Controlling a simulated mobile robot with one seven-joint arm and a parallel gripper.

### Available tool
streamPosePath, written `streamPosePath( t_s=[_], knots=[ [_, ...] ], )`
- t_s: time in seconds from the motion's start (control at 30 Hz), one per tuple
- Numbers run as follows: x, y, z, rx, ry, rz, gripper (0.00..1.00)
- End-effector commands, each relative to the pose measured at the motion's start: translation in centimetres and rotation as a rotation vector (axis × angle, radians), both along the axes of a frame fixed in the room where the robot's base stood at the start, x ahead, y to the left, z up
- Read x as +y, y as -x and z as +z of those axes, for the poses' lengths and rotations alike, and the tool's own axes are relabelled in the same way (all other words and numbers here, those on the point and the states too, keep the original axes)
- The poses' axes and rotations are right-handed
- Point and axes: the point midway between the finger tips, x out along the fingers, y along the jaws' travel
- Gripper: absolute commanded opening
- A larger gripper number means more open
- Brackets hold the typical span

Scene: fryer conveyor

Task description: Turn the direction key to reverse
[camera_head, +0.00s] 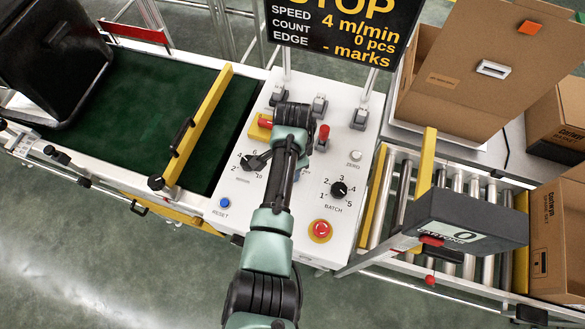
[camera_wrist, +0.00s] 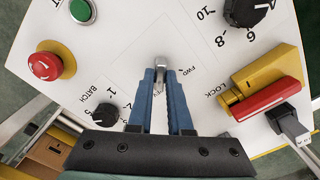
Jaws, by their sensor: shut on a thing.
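In the wrist view, the direction key (camera_wrist: 160,63) is a small silver metal piece on the white control panel (camera_wrist: 205,30). My gripper (camera_wrist: 160,78) has two blue fingers shut on it, one on each side. A "FWD" label stands just right of the key. Other lettering lies between the fingers and is partly hidden, so I cannot read it. The key points roughly up and down in this view. In the head view, my arm covers the key and the fingertips; the panel (camera_head: 245,205) surrounds it.
A red lock handle on a yellow base (camera_wrist: 265,95), a black numbered dial (camera_wrist: 248,10), the batch knob (camera_wrist: 107,114), a green button (camera_wrist: 80,10) and a red emergency stop (camera_wrist: 45,67) surround the gripper. The display (camera_head: 345,30) reads "STOP". A green belt (camera_head: 135,110) lies left.

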Motion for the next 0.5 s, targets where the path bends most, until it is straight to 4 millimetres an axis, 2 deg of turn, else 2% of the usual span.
streamPosePath(
  t_s=[0.03,0.07,0.2,0.23,0.5],
  knots=[
    [-0.1,-0.14,0.14,-0.004,0.002,-0.004,0.0],
    [-0.1,-0.14,0.14,-0.004,0.002,-0.004,0.19],
    [-0.08,-0.11,0.11,-0.003,0.002,-0.003,0.44],
    [-0.08,-0.09,0.1,-0.003,0.001,-0.002,0.47],
    [-0.04,-0.04,0.09,-0.001,0.0,-0.001,0.47]
  ],
)
